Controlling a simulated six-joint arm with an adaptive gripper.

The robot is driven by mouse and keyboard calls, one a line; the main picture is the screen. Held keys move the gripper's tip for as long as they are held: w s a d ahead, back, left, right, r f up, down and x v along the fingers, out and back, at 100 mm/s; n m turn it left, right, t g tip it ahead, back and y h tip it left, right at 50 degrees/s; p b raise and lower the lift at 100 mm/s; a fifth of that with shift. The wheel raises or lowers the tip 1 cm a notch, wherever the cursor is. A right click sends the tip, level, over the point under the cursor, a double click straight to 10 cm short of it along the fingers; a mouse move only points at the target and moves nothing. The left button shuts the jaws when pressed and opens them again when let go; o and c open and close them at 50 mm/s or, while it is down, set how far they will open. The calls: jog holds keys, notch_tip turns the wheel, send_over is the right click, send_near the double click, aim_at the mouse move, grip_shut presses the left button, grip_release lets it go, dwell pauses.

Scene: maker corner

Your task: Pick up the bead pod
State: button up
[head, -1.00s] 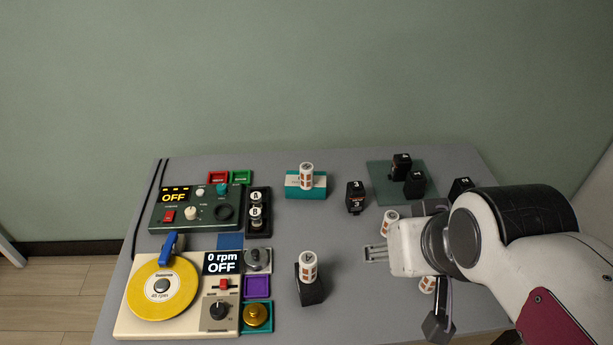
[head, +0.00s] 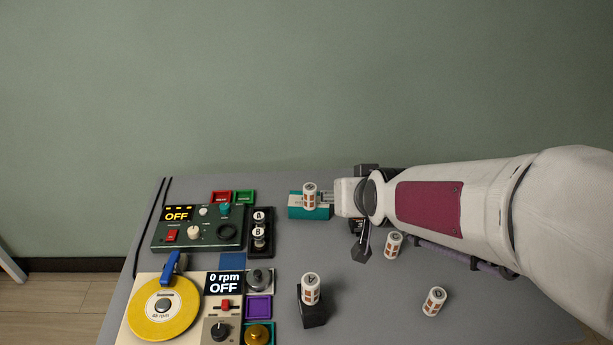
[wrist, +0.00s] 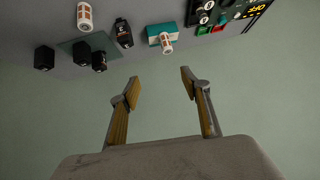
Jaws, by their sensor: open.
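Several white cylinders with brown windows look alike, and I cannot tell which is the bead pod. In the head view one white cylinder (head: 310,195) is at the teal block (head: 297,212), and another (head: 311,289) is on a black block (head: 313,316). Two more are on the bare table, one mid-right (head: 393,245) and one front right (head: 434,301). The wrist view shows the one at the teal block (wrist: 166,44) and one at the upper left (wrist: 84,16). My gripper (wrist: 161,76) is open and empty, with the wall between its fingers. In the head view it is right of the teal block.
Black blocks (wrist: 100,61) stand around a dark green mat (wrist: 68,46) in the wrist view. A turntable (head: 163,307), a green control box (head: 199,245) and a black A/B holder (head: 260,247) fill the table's left side. The front-right table is mostly clear.

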jog(key=w+a+f+t, duration=0.2)
jog(key=w+a+f, duration=0.1)
jog(key=w+f, duration=0.65)
jog(key=t+h, duration=0.1)
jog(key=t, duration=0.2)
send_near(310, 198)
jog(key=w, duration=0.4)
jog(key=shift+f, duration=0.85)
jog(key=shift+x, duration=1.25)
jog(key=shift+r+x, duration=0.1)
jog(key=shift+x, duration=1.2)
jog(key=shift+r+x, duration=0.15)
jog(key=shift+x, duration=1.1)
jog(key=shift+w, duration=0.1)
jog(key=c, duration=1.3)
